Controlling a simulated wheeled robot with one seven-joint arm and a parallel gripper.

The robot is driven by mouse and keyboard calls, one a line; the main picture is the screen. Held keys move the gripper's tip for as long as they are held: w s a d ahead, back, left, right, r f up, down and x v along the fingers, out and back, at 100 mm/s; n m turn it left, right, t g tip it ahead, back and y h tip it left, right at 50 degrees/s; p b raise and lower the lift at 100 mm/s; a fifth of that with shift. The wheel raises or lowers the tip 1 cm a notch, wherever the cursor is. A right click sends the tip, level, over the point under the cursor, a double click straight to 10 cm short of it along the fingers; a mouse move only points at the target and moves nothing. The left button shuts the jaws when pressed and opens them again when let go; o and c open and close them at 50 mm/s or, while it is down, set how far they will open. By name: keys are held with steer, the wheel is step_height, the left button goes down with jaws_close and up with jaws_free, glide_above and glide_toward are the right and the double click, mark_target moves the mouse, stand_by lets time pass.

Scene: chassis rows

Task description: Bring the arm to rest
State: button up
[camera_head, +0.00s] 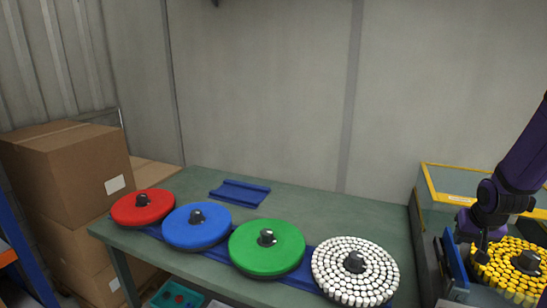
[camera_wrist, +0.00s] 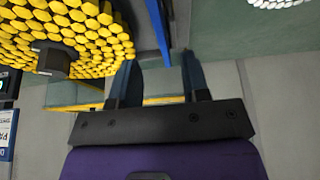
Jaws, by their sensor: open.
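My gripper (camera_head: 482,245) is at the right of the head view, at the end of my dark purple arm. It hangs just left of a yellow studded disc (camera_head: 510,268) with a dark knob. In the wrist view my gripper (camera_wrist: 158,70) has its two fingers apart with nothing between them. The yellow disc (camera_wrist: 70,25) lies to the left of the fingers there, with its knob near the left finger. Whether a finger touches the disc cannot be told.
A green table (camera_head: 300,208) carries red (camera_head: 128,212), blue (camera_head: 182,234), green (camera_head: 255,258) and white studded (camera_head: 340,283) discs in a row. A blue bracket (camera_head: 240,193) lies behind them. A yellow-edged bin (camera_head: 440,200) stands right. Cardboard boxes (camera_head: 65,180) are stacked left.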

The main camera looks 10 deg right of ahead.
steer(key=s+a+r+n, duration=0.2)
steer(key=a+r+n, duration=0.1)
steer(key=a+r, duration=1.25)
steer(key=s+a+r+n+t+y, duration=0.1)
steer(key=s+a+r+n+y, duration=0.1)
steer(key=s+a+r, duration=0.7)
steer(key=s+a+n, duration=0.1)
steer(key=s+a, duration=0.3)
steer(key=shift+r, duration=0.2)
steer(key=shift+s, duration=0.1)
